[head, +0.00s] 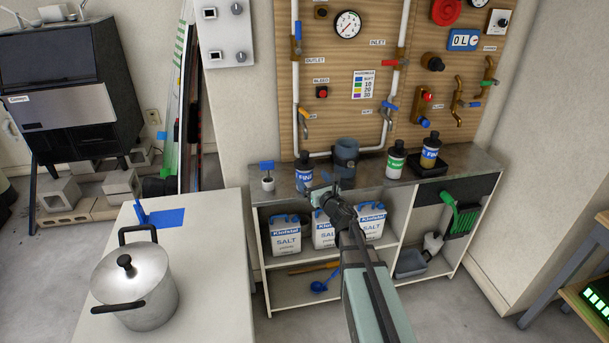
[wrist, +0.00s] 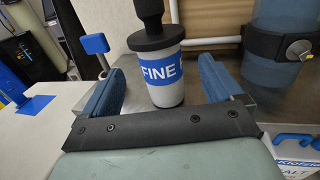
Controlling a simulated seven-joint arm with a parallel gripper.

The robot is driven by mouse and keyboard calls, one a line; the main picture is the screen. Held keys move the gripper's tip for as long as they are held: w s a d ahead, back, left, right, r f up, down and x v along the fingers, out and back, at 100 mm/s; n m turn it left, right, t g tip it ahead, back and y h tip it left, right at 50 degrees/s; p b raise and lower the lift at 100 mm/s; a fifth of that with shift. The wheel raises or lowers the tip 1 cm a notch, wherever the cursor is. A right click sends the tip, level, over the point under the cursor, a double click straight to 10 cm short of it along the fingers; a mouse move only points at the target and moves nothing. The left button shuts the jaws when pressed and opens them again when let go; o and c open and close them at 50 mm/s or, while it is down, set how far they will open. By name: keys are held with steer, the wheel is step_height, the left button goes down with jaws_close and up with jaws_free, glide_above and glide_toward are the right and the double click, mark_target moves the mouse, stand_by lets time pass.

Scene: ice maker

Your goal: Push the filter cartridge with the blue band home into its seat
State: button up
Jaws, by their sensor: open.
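The filter cartridge with the blue band (head: 304,178) stands upright on the grey counter, below the left end of the pipework. In the wrist view, the cartridge (wrist: 165,71) has a black cap, a light body and a blue band reading "FINE". My gripper (head: 318,190) is open. In the wrist view its two blue fingers (wrist: 160,82) are apart, with the cartridge beyond and between them, not gripped. A blue-grey cylindrical housing (head: 346,152) stands to the cartridge's right; it also shows in the wrist view (wrist: 283,55) with a dark clamp. I cannot see inside the housing.
A green-banded cartridge (head: 396,162) and another blue-banded one (head: 430,151), in a black tray (head: 445,162), stand right of the housing. A small cup with a blue flag (head: 267,181) stands left. Pipes and valves cover the wood panel (head: 378,55) behind.

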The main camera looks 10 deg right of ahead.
mark_target(304, 171)
steer(key=shift+f+x, duration=0.15)
steer(key=shift+x, duration=1.6)
steer(key=shift+f+x, duration=0.15)
steer(key=shift+x, duration=1.65)
steer(key=shift+c, duration=0.3)
steer(key=c, duration=1.1)
